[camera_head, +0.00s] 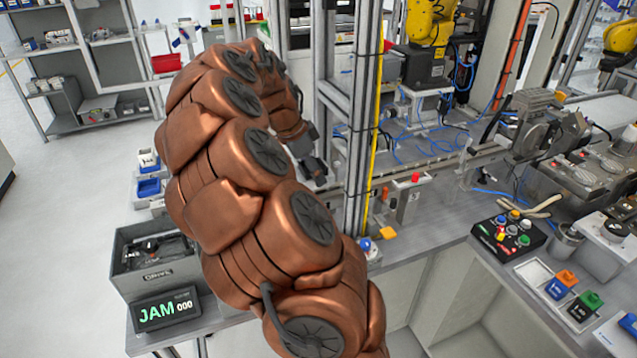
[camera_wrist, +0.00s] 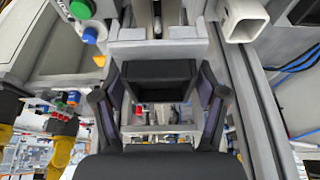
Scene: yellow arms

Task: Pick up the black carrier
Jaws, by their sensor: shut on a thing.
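The black carrier (camera_wrist: 152,72) shows in the wrist view as a dark, box-like block between the two fingers. My gripper (camera_wrist: 160,84) is shut on it, with one finger against its left side and one against its right side. In the head view my gripper (camera_head: 310,165) is a dark shape at the end of my copper arm, beside the aluminium post and the conveyor line.
The vertical aluminium post (camera_head: 352,120) stands close to the right of my gripper. A button box (camera_head: 507,237) and small colored bins (camera_head: 572,295) are on the right bench. A grey DRIVE bin (camera_head: 155,285) and a JAM display (camera_head: 166,309) stand lower left.

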